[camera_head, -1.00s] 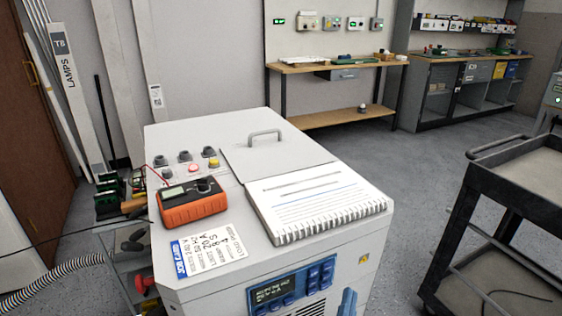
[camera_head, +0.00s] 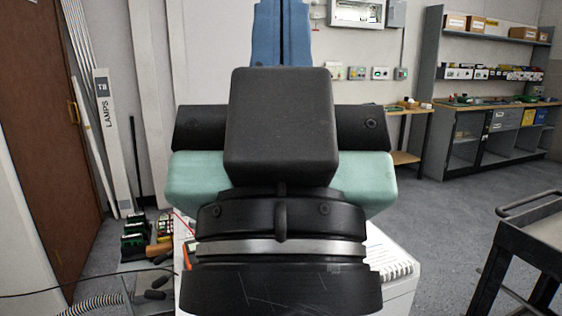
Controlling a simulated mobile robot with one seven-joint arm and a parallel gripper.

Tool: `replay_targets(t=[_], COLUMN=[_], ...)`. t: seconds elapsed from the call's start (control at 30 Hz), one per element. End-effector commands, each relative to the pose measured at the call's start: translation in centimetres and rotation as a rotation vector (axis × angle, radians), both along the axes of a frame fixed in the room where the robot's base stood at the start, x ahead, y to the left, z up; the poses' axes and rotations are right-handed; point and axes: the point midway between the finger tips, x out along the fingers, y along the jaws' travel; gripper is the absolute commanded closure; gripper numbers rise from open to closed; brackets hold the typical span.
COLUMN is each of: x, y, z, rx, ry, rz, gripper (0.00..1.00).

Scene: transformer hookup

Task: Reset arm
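My gripper (camera_head: 282,32) is raised at the top middle of the head view. Its blue fingers stand side by side with a narrow dark gap between them. Their tips are cut off by the top edge, so I cannot tell whether they are open or shut or hold anything. My black and green arm fills the middle of the view. It hides most of the white cabinet (camera_head: 400,295) behind it. An edge of the orange meter (camera_head: 187,255) and the right edge of the spiral notepad (camera_head: 393,262) show beside the arm.
A dark cart (camera_head: 530,240) stands at the right. A workbench (camera_head: 407,158) and a grey shelf unit (camera_head: 480,150) are at the back. A brown door (camera_head: 40,130) and a striped hose (camera_head: 95,303) are at the left. Open floor (camera_head: 445,225) lies between cabinet and cart.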

Motion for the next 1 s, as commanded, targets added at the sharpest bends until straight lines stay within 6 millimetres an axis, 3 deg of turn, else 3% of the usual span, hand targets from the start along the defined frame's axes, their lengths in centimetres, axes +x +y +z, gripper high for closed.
replay_targets(t=[0.03, 0.6, 0.8, 1.0], x=[0.0, 0.1, 0.1, 0.1], y=[0.0, 0.1, 0.1, 0.1], z=[3.0, 19.6, 22.1, 22.3], rx=[0.0, -0.002, -0.003, -0.003], ry=[-0.001, 0.001, 0.001, 0.001], rz=[0.0, 0.002, 0.003, 0.003], gripper=[1.0, 1.0, 1.0, 1.0])
